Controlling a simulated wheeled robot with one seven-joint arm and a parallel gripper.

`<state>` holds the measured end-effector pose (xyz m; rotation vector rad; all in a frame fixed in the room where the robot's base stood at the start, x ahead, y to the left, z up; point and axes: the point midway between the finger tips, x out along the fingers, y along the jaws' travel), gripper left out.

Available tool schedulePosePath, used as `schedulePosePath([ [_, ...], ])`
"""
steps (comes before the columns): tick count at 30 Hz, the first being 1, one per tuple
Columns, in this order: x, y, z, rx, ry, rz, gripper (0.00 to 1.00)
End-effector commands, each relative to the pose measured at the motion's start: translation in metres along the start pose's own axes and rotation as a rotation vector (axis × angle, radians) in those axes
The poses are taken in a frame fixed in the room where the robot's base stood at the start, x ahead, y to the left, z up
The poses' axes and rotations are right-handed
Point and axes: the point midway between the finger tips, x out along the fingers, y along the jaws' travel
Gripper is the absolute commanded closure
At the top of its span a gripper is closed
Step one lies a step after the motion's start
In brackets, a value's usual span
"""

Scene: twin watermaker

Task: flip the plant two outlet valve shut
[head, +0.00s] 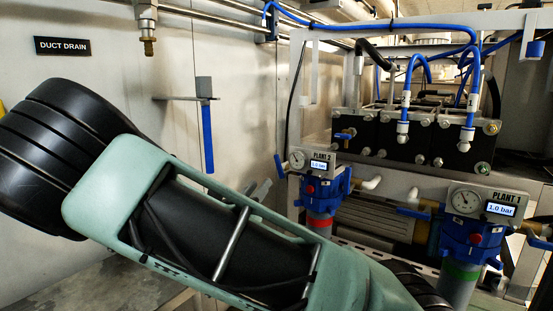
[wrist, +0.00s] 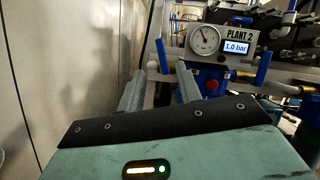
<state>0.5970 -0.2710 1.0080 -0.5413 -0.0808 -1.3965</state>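The plant two unit (head: 322,193) stands right of centre in the head view, a blue housing under a gauge panel labelled PLANT 2 (head: 323,155). The panel also shows in the wrist view (wrist: 238,33) and reads 1.0 bar. A blue lever (head: 279,166) is at the panel's left; it stands nearly upright in the wrist view (wrist: 162,56). Another blue lever (wrist: 264,62) is right of the panel. No label marks either as the outlet valve. My gripper (head: 258,188) is open, its grey fingers (wrist: 160,82) apart and pointing toward the left lever, which appears between them. I see no contact.
The plant one unit (head: 477,233) stands to the right with its own gauge panel and blue levers. A wall (head: 235,90) runs close along the left, with a long blue-handled lever (head: 208,138) on it. Pipes and blue hoses fill the space behind the panels.

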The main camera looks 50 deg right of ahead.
Motion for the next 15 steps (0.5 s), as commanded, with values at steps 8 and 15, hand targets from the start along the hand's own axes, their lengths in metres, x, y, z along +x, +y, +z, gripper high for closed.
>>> schedulePosePath([
  [8, 0.06, -0.001, -0.001, 0.001, 0.003, -0.005, 0.65],
  [15, 0.106, -0.001, -0.001, 0.001, 0.003, -0.005, 0.65],
])
